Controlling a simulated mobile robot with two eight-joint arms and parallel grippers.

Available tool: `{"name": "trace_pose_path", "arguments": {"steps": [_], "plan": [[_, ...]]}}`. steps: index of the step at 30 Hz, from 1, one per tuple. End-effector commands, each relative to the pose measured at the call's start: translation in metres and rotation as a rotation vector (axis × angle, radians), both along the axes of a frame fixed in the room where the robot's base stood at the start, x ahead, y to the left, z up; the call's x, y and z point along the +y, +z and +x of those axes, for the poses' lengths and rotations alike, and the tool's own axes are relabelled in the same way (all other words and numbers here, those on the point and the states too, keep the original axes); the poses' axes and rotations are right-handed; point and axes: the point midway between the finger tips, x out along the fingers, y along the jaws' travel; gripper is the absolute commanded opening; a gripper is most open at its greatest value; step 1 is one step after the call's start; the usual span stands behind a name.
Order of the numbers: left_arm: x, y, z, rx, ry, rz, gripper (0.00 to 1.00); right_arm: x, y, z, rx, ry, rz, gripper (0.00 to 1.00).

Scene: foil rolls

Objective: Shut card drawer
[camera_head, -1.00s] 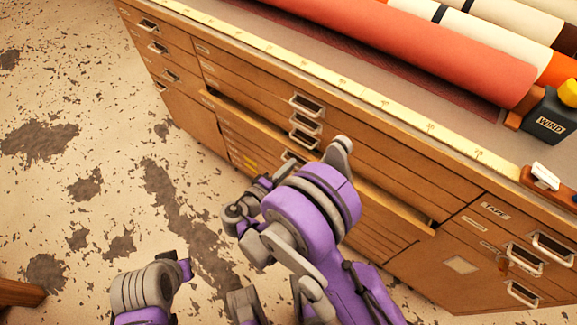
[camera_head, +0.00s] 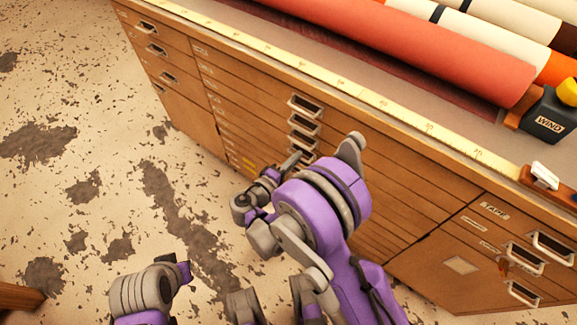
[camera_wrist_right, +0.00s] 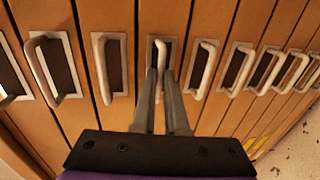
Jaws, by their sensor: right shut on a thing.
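The card drawer (camera_wrist_right: 150,110) is a wide, shallow wooden drawer in the chest's middle column, and its front now looks flush with those around it. Its small pale handle (camera_wrist_right: 163,42) shows in the right wrist view between my fingertips. My right gripper (camera_head: 289,163) is shut on this handle; it also shows in the right wrist view (camera_wrist_right: 164,72). My left gripper is out of view; only part of an arm of mine shows at the lower left.
More drawer handles (camera_wrist_right: 107,65) stand close on both sides of my fingers. The worn floor (camera_head: 80,225) at left is clear.

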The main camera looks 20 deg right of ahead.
Motion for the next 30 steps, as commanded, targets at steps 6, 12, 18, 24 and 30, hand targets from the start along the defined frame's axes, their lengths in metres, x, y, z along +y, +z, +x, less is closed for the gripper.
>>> {"name": "trace_pose_path", "arguments": {"steps": [6, 12, 18, 24, 30], "plan": [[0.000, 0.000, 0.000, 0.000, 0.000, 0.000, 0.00, -0.007, 0.001, 0.005, -0.001, 0.000, -0.003, 0.00], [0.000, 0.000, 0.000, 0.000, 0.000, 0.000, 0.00, -0.007, 0.001, 0.005, -0.002, 0.000, -0.004, 0.29], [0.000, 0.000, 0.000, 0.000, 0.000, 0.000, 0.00, -0.006, 0.000, 0.005, -0.001, 0.000, -0.001, 0.41], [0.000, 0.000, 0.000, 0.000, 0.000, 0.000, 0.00, -0.004, 0.001, 0.003, 0.000, 0.002, 0.000, 0.41], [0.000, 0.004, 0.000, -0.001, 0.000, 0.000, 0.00, 0.019, 0.007, -0.013, -0.001, 0.005, 0.001, 0.41]]}}
